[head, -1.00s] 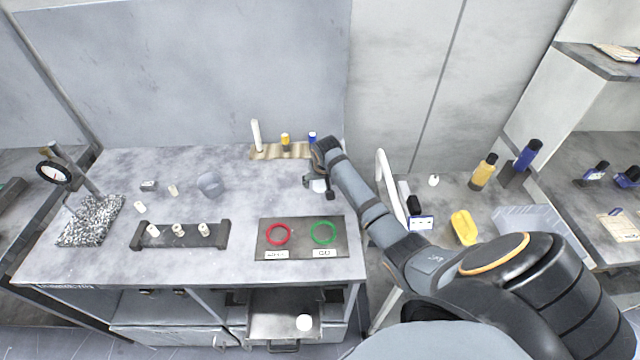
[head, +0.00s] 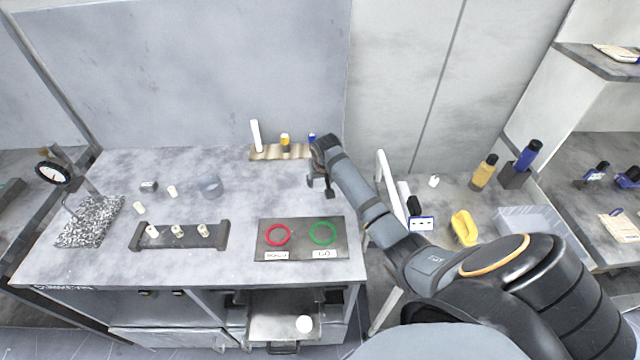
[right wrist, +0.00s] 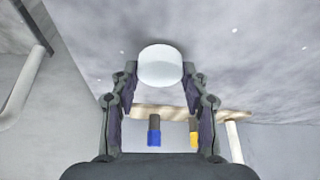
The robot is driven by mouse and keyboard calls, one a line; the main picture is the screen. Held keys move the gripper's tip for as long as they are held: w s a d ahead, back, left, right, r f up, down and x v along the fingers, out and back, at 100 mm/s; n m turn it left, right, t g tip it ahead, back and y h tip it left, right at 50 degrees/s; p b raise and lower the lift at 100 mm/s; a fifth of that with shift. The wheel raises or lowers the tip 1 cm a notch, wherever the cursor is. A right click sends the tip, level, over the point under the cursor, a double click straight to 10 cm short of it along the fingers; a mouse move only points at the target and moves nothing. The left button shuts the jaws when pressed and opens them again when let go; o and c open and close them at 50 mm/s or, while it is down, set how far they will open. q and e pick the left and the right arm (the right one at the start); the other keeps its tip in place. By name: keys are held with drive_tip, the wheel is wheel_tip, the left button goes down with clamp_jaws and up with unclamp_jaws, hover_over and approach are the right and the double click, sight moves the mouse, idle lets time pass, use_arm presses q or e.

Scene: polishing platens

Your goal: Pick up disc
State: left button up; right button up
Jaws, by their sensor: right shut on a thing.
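My right gripper (head: 321,186) is over the back right part of the bench, pointing down. In the right wrist view a round white disc (right wrist: 160,66) sits between the fingertips of my right gripper (right wrist: 160,78), which is shut on it. In the head view the gripper hides this disc, and I cannot tell whether it still touches the bench. My left gripper is not in view.
A dark plate (head: 300,250) with a red ring (head: 278,235) and a green ring (head: 323,233) lies at the bench's front right. A wooden rack (head: 270,153) with small bottles stands behind the gripper. A dark holder (head: 180,236) with white pieces is left of the plate.

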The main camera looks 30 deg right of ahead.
sight(319, 185)
drive_tip(key=v, duration=0.1)
drive_tip(key=b+v, duration=0.1)
drive_tip(key=v, duration=0.1)
drive_tip(key=shift+w+a+r, duration=0.1)
drive_tip(key=shift+w+r, duration=0.1)
drive_tip(key=shift+w, duration=0.1)
drive_tip(key=s+a+r+b, duration=0.1)
drive_tip(key=s+a+r, duration=0.8)
drive_tip(key=a, duration=0.1)
drive_tip(key=shift+r, duration=0.15)
drive_tip(key=shift+d, duration=0.1)
